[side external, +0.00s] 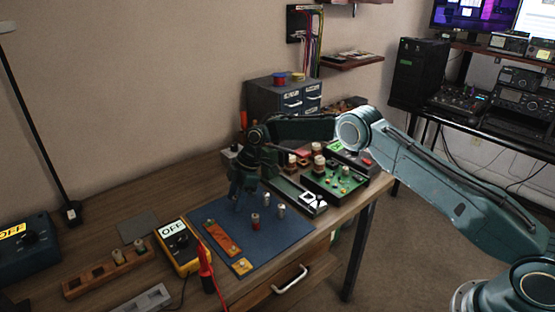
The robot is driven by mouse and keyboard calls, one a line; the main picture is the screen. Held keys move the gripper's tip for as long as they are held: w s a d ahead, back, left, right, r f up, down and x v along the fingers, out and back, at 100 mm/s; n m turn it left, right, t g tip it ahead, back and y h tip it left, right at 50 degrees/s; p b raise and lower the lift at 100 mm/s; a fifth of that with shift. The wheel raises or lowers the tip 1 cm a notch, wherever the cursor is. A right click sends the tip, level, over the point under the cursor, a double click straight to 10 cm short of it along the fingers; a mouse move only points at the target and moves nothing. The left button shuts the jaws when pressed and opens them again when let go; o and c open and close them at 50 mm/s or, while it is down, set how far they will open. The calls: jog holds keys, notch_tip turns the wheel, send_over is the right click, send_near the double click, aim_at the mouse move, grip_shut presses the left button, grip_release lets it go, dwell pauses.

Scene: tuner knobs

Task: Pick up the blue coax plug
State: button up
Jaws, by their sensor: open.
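My gripper (238,199) points down over the back left part of the blue mat (285,240). It is open. I cannot make out a blue coax plug; it may be hidden behind or under the gripper, or blend with the mat. A plug with a red band (255,220) stands upright on the mat, right of and nearer the camera than the gripper. A silver plug (281,211) and another small metal plug (267,200) stand further right, apart from the gripper.
An orange strip (221,238) and a small orange plate (242,266) lie on the mat. A yellow meter (179,247) and red probe (206,268) stand left. A green circuit board (335,184) with knobs is at right. The mat's front right is clear.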

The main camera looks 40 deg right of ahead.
grip_shut()
jog(key=shift+r, duration=0.1)
dwell(0.3)
jog(key=shift+r, duration=4.95)
